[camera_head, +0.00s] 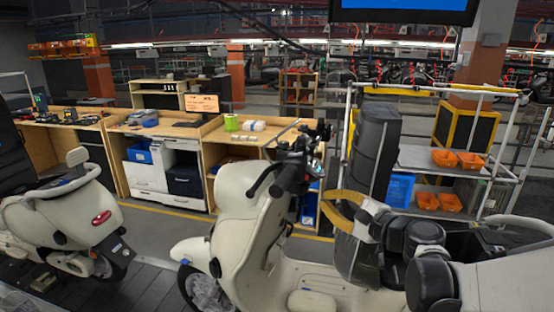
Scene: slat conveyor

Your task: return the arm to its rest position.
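White and black links of my arm (425,236) come in from the lower right and reach left towards the middle of the picture. They lie in front of a cream scooter (238,190) and the foot of a tall black case (377,140). I cannot make out my gripper's fingers in this view. I cannot tell whether the arm touches anything.
A second cream scooter (75,215) stands at the left. Wooden workbenches (212,130) run behind the scooters. A cart shelf (430,162) with orange bins (445,158) stands at the right. Floor shows between the scooters and benches.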

